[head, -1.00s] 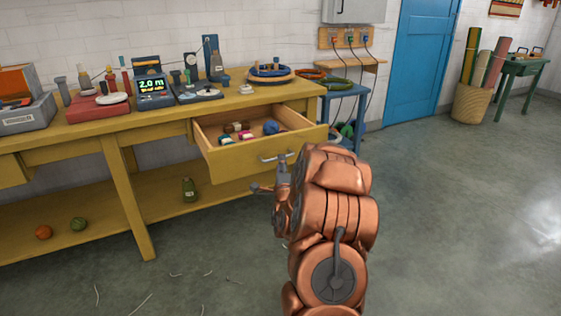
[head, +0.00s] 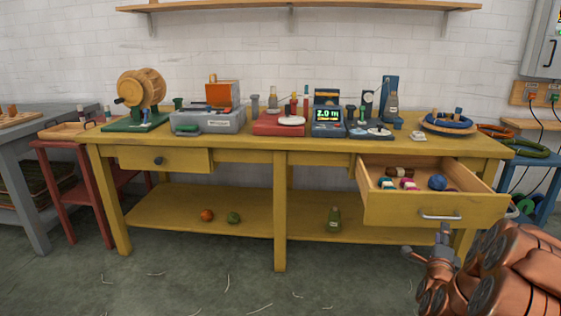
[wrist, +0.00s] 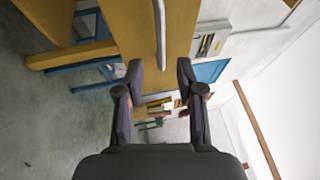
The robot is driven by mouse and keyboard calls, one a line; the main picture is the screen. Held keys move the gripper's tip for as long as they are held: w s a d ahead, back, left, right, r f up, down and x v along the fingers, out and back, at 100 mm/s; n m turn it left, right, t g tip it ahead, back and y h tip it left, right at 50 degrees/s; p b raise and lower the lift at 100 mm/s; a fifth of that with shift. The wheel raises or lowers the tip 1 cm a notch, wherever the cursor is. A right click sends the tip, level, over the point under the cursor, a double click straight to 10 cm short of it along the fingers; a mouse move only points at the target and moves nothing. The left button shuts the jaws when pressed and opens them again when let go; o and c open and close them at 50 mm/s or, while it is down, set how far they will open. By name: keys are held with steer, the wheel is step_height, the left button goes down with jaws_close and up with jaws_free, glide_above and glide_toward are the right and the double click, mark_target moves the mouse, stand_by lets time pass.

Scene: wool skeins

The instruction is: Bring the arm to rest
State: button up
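My copper-coloured arm (head: 500,270) is folded at the lower right of the head view. My gripper (head: 427,242) is in front of and a little below the open drawer's handle (head: 440,215). In the wrist view my gripper (wrist: 160,75) has its two dark fingers spread with nothing between them. The handle (wrist: 160,35) shows beyond the fingertips, apart from them. The drawer (head: 430,208) is pulled out of the yellow bench (head: 230,150) and holds a blue ball (head: 438,182) and several small wool items.
Several tools, a grey case (head: 207,122) and a lit display (head: 327,116) stand on the bench top. An orange ball (head: 207,215), a green ball (head: 233,217) and a green bottle-like item (head: 334,219) are on the lower shelf. The floor (head: 200,290) in front is open, with thread scraps.

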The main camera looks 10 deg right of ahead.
steer(key=w+a+r+n+g+y+p, duration=0.1)
steer(key=a+r+n+y+p, duration=0.3)
steer(key=a, duration=0.3)
steer(key=a+r+n+g+y+p, duration=0.2)
steer(key=a+r+n+p, duration=0.25)
steer(key=a, duration=0.25)
steer(key=w+a+r+n+g+y+p, duration=0.1)
steer(key=a+r+n+y+p, duration=0.2)
steer(key=a+p, duration=0.3)
steer(key=s+a+r+n+g+y+p, duration=0.2)
steer(key=s+a+r+n+g+p, duration=0.3)
steer(key=s+a, duration=0.4)
steer(key=s+a+r+n+g+y+p, duration=0.15)
steer(key=s+a+r+n+p, duration=0.25)
steer(key=s+a+r+p, duration=0.45)
steer(key=s+a+r+n+g+p, duration=0.1)
steer(key=s+r+n+g+p, duration=0.2)
steer(key=s, duration=0.8)
steer(key=s+a+r+n+g+p, duration=0.2)
steer(key=s+r, duration=0.5)
steer(key=s, duration=0.4)
steer(key=shift+s+n+g+p, duration=0.2)
steer(key=shift+n+g+p, duration=0.3)
steer(key=shift+g, duration=0.35)
